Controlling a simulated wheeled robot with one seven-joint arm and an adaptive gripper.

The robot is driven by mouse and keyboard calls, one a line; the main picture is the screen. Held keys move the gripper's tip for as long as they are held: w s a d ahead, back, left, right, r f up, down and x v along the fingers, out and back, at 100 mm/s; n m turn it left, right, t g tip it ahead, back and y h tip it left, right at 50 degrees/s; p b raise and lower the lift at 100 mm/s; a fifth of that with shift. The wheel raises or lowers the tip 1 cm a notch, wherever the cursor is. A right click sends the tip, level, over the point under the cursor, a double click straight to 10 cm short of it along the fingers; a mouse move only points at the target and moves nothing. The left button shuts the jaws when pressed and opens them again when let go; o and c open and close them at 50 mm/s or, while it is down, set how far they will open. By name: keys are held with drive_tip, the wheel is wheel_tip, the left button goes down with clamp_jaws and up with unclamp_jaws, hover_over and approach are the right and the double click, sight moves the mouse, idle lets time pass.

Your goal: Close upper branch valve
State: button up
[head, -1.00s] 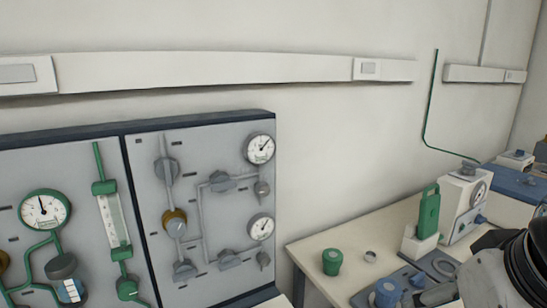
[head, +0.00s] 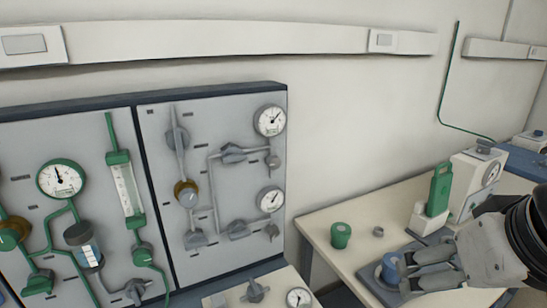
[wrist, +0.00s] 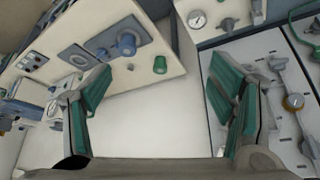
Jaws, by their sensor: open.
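The upper branch valve (head: 233,153) is a grey handle on the upper horizontal pipe of the right grey panel (head: 165,130) in the head view. Its handle looks roughly in line with that pipe; its exact angle is too small to tell. A gauge (head: 270,120) sits up and right of it. The similar lower branch valve (head: 238,229) is below. My gripper (head: 398,272) is far right of the panel, over the bench, open and empty. In the wrist view my gripper (wrist: 160,68) shows two spread green-padded fingers; the right one hides part of the panel (wrist: 265,120).
Another bench front (head: 225,302) with a valve and gauge lies below the panel. Air before the panel is clear.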

drive_tip(key=w+a+f+n+t+y+b, duration=0.1)
drive_tip(key=w+a, duration=0.2)
drive_tip(key=w, duration=0.3)
drive_tip(key=w+a+f+n+t+y+b, duration=0.1)
drive_tip(key=w+a+t, duration=0.15)
drive_tip(key=w, duration=0.35)
drive_tip(key=n+t+y+b, duration=0.4)
drive_tip(key=t+y, duration=0.2)
drive_tip(key=y, duration=0.1)
approach(236, 158)
drive_tip(key=p+x, duration=0.1)
drive_tip(key=x, duration=0.9)
drive_tip(key=shift+w+a, duration=0.25)
drive_tip(key=shift+w, duration=0.05)
drive_tip(key=shift+c, duration=0.3)
drive_tip(key=c, duration=1.1)
